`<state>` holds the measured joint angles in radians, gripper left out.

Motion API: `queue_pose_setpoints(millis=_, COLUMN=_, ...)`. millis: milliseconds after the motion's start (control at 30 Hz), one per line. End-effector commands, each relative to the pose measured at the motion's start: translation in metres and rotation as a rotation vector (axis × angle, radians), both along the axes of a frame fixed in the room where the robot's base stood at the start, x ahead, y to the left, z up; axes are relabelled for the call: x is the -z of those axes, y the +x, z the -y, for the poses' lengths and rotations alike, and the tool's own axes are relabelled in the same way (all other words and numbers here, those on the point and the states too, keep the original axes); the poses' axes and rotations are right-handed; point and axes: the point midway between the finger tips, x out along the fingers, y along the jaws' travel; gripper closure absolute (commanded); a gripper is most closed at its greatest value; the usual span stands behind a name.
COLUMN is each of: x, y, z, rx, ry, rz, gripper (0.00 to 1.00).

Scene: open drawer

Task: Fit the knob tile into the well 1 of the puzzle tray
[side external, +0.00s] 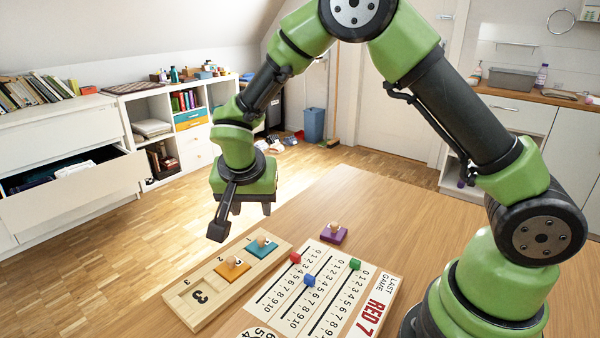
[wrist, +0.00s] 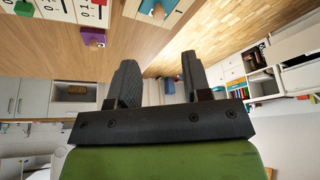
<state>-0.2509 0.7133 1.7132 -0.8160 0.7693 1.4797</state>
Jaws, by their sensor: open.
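The wooden puzzle tray (side external: 177,295) lies on the table in the side view. Its near well is bare and shows a large 3. An orange knob tile (side external: 229,273) lies at the middle of the tray and a teal knob tile (side external: 259,249) at its far end; I cannot tell whether either is fully seated. A purple knob tile (side external: 334,236) lies on the bare table right of the tray. It also shows in the wrist view (wrist: 92,37). My gripper (side external: 243,217) is open and empty, above and beyond the tray's far end, apart from all tiles.
A printed game board (side external: 376,300) with red, blue and green pieces lies right of the tray. A round number card (side external: 258,333) is cut off at the bottom. The table (side external: 375,200) is clear beyond the purple tile. An open drawer (side external: 70,190) stands far left.

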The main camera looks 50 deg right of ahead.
Motion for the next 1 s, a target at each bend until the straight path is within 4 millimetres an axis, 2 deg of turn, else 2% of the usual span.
queue_pose_setpoints(millis=133, x=-0.014, y=-0.004, z=0.002, rx=-0.011, ry=0.012, rz=0.005, gripper=0.55)
queue_pose_setpoints(millis=267, x=-0.054, y=-0.023, z=0.009, rx=-0.058, ry=0.052, rz=0.017, gripper=0.55)
queue_pose_setpoints(millis=400, x=-0.105, y=-0.062, z=0.018, rx=-0.154, ry=0.114, rz=0.046, gripper=0.55)
queue_pose_setpoints(millis=600, x=-0.153, y=-0.129, z=0.021, rx=-0.33, ry=0.189, rz=0.13, gripper=0.55)
queue_pose_setpoints(millis=800, x=-0.172, y=-0.189, z=0.014, rx=-0.519, ry=0.222, rz=0.251, gripper=0.55)
queue_pose_setpoints(millis=900, x=-0.173, y=-0.207, z=0.009, rx=-0.589, ry=0.222, rz=0.299, gripper=0.55)
queue_pose_setpoints(millis=1000, x=-0.173, y=-0.218, z=0.006, rx=-0.635, ry=0.218, rz=0.332, gripper=0.55)
